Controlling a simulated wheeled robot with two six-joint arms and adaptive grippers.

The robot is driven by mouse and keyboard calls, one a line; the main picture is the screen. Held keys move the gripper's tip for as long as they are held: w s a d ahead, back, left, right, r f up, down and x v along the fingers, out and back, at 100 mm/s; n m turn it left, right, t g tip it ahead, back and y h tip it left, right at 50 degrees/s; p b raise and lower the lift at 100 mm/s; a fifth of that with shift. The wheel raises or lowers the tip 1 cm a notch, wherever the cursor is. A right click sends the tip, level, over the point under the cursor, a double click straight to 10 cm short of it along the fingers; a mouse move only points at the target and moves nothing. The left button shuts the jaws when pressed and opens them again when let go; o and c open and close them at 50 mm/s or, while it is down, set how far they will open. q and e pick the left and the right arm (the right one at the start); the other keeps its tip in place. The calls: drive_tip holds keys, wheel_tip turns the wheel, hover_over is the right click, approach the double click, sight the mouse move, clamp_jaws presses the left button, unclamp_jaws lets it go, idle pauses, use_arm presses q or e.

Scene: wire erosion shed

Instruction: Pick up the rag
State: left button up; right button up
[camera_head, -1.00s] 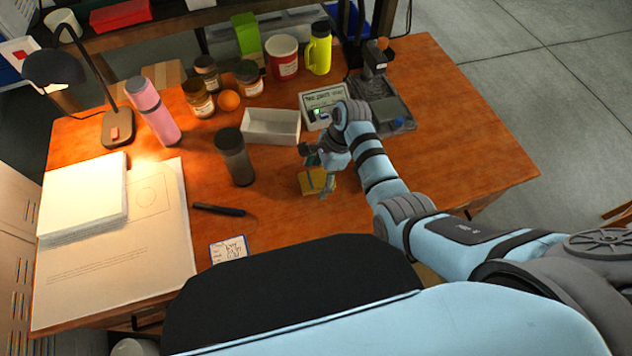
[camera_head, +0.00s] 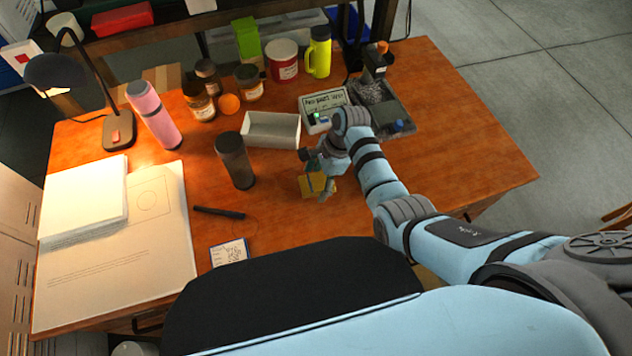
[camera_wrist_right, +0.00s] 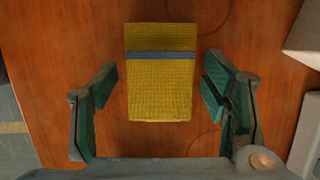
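The rag is a folded yellow cloth with a blue-grey stripe. In the head view the rag (camera_head: 318,186) lies on the wooden table below the white open box, partly hidden by my right gripper (camera_head: 318,176). In the right wrist view the rag (camera_wrist_right: 160,90) lies flat between the fingers of my right gripper (camera_wrist_right: 162,92). The gripper is open, with a gap on each side of the cloth, and holds nothing. My left gripper is not in view.
A dark tumbler (camera_head: 235,160) and a white open box (camera_head: 270,130) stand close by. A grey tray (camera_head: 398,112) is behind my right arm. A black pen (camera_head: 219,212) and a card (camera_head: 229,252) lie to the left. The table's right side is clear.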

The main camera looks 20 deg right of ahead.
drive_tip(key=shift+s+f, duration=0.1)
drive_tip(key=c, duration=0.8)
drive_tip(key=shift+s, duration=0.1)
drive_tip(key=shift+r, duration=0.2)
wheel_tip(320, 180, up, 15)
drive_tip(key=p, duration=0.4)
wheel_tip(320, 180, up, 6)
drive_tip(key=p, duration=0.5)
hover_over(318, 181)
drive_tip(key=shift+d+f, duration=0.1)
drive_tip(key=shift+f, duration=0.15)
drive_tip(key=shift+f, duration=0.1)
